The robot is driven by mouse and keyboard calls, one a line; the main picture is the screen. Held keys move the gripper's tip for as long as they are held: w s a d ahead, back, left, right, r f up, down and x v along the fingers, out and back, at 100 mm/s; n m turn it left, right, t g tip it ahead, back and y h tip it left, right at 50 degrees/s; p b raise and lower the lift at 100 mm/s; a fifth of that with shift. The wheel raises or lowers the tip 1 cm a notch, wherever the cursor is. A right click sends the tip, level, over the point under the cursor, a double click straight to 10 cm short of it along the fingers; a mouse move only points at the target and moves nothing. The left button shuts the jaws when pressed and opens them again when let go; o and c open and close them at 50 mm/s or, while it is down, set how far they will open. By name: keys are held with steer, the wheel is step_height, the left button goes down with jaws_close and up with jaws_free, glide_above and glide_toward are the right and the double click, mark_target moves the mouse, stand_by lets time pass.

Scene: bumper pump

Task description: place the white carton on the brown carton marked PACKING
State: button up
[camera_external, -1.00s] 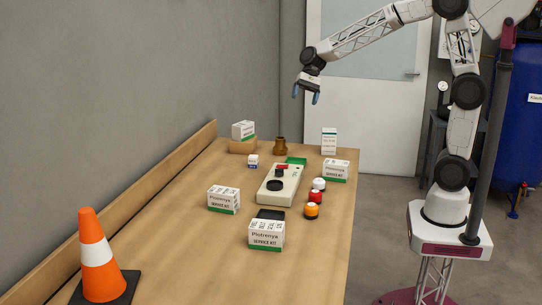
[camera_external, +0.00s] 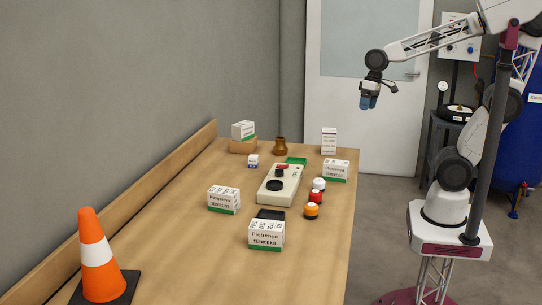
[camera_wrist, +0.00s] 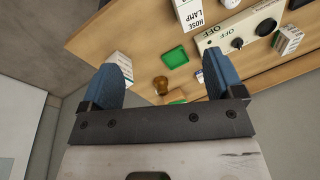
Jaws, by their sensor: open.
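A white carton (camera_external: 329,140), tall and upright with lettering too small to read, stands at the table's far right corner. A low brown carton (camera_external: 242,147) sits at the far left; no PACKING mark is readable. Another white carton with a green edge (camera_external: 243,130) shows at its top, on it or just behind it. My gripper (camera_external: 369,101) hangs high, right of and beyond the table's far end, clear of both. In the wrist view my gripper (camera_wrist: 165,82) is open with nothing between its fingers; the brown carton (camera_wrist: 174,96) shows below, beyond the fingers.
A cone (camera_external: 97,255) stands front left.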

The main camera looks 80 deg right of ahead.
steer(key=s+f+n+t+h, duration=0.1)
steer(key=s+f+n, duration=0.1)
steer(key=s, duration=0.6)
steer(key=shift+s+f+n+h, duration=0.35)
steer(key=shift+s+n+h, duration=0.05)
steer(key=shift+n, duration=0.3)
